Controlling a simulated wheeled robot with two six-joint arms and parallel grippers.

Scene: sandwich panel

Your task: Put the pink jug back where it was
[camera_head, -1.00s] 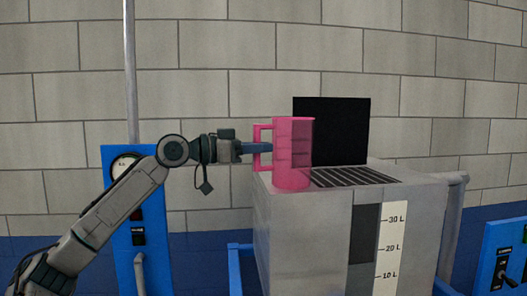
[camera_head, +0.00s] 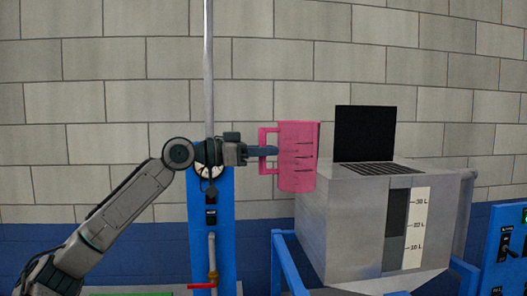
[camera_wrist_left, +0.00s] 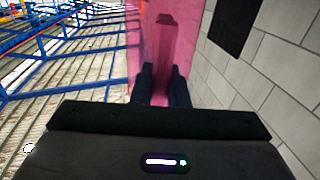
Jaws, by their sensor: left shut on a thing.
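The pink jug (camera_head: 298,158) is upright, with its handle on the left and dark marks on its side. My left gripper (camera_head: 262,151) is shut on the jug's handle. In the head view the jug overlaps the left edge of the grey tank (camera_head: 345,205); its base hangs lower than the tank's top edge, in front of or beside it. In the left wrist view the jug (camera_wrist_left: 150,35) stands ahead of the fingers (camera_wrist_left: 162,85), which close around the handle. My right gripper is not in view.
A black laptop-like panel (camera_head: 364,134) stands on the tank top. A blue post panel (camera_head: 225,225) with a gauge, pipe and red valve handle (camera_head: 202,286) is behind my left arm. A blue frame (camera_head: 285,265) surrounds the tank. A blue switch box (camera_head: 503,250) is at right.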

